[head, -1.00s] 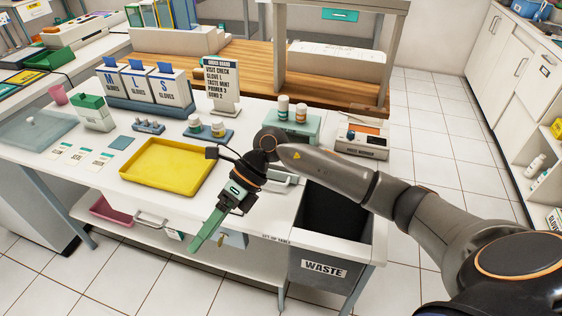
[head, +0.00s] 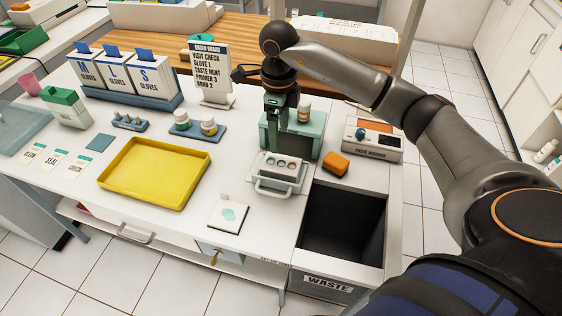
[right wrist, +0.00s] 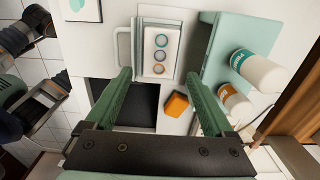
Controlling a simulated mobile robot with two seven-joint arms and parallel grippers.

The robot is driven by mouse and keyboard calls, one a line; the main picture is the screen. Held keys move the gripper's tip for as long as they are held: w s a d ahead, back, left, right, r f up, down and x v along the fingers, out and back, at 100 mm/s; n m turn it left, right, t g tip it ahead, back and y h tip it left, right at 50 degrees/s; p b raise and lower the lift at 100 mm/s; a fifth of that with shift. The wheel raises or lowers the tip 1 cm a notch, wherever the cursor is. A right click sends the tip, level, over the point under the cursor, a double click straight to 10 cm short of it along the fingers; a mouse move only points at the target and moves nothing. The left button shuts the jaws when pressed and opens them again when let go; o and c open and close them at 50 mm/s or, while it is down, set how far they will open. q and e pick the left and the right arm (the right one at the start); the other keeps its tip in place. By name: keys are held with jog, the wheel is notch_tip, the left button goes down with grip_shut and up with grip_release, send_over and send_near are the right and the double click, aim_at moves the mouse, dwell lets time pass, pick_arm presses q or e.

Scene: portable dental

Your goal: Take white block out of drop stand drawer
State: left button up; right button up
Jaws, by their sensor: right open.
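The teal drop stand (head: 271,135) stands at the back right of the table with its drawer pulled out toward the front. A white block (head: 281,168) with three round wells sits in the open drawer (head: 271,190). In the right wrist view the white block (right wrist: 161,52) lies beyond the fingertips, beside the drawer handle (right wrist: 124,48). My right gripper (head: 281,112) points down above the stand, behind the block. Its green fingers (right wrist: 160,76) are open and empty in the right wrist view. The left gripper is not in view.
An orange block (head: 335,163) lies right of the drawer, in front of the paste warmer (head: 373,143). The open waste bin (head: 343,224) is at front right. Bottles (right wrist: 255,72) stand on the drop stand. A yellow tray (head: 155,173) and a white pad (head: 229,213) lie leftward.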

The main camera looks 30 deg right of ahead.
aim_at(279, 165)
notch_tip(279, 165, down, 10)
jog(key=shift+w+f+p, duration=0.1)
jog(key=shift+f+p, duration=0.1)
jog(key=shift+p, duration=0.3)
jog(key=c, duration=1.1)
jog(key=shift+c, duration=0.5)
jog(key=shift+r, duration=0.2)
